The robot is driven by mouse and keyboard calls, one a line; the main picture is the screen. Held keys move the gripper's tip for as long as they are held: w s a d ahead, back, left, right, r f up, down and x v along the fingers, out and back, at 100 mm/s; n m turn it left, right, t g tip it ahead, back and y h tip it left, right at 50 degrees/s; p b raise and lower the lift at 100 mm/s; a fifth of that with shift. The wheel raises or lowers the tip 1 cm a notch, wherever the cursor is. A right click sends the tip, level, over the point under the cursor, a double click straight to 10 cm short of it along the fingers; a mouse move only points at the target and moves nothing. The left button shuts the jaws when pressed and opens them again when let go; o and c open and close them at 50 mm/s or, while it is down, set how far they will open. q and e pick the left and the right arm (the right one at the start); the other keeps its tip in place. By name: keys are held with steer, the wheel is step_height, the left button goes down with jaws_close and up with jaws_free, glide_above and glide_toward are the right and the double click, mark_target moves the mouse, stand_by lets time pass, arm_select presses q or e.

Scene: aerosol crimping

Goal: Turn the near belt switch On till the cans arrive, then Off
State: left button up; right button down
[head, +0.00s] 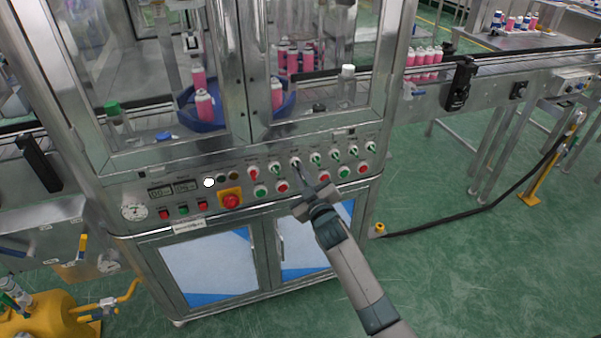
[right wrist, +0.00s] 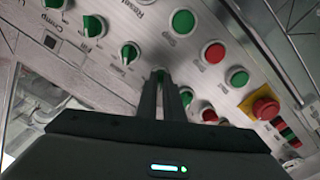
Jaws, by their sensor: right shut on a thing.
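My right gripper (head: 297,168) reaches the sloped control panel (head: 150,192) from the front right. Its narrow fingers (right wrist: 168,92) are shut on a green switch knob (right wrist: 160,74) in the panel's upper row. The fingers hide most of this knob, and its label and setting cannot be read. Other green knobs (head: 315,158) continue to the right, and a red knob (head: 253,173) sits further left. Pink cans (head: 424,56) stand in a row on the conveyor belt (head: 490,65) at the right, outside the cabinet. My left gripper is not in view.
Green and red push buttons (head: 282,187) lie just below the knobs. A red emergency button on a yellow plate (head: 231,198) is to the left. Behind glass, pink cans (head: 204,106) stand in and around a blue round holder (head: 185,113). Floor at the right is open, crossed by a black cable.

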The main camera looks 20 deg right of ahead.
steer(key=c, duration=1.9)
jaws_free()
steer(key=shift+s+f, duration=0.1)
steer(key=shift+s, duration=0.75)
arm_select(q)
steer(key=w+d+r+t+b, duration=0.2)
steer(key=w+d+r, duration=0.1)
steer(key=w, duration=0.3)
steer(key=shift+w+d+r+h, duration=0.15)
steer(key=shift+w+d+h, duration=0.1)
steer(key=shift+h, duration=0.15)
arm_select(e)
steer(key=s, duration=1.5)
steer(key=shift+s+d, duration=0.3)
steer(key=shift+s, duration=0.1)
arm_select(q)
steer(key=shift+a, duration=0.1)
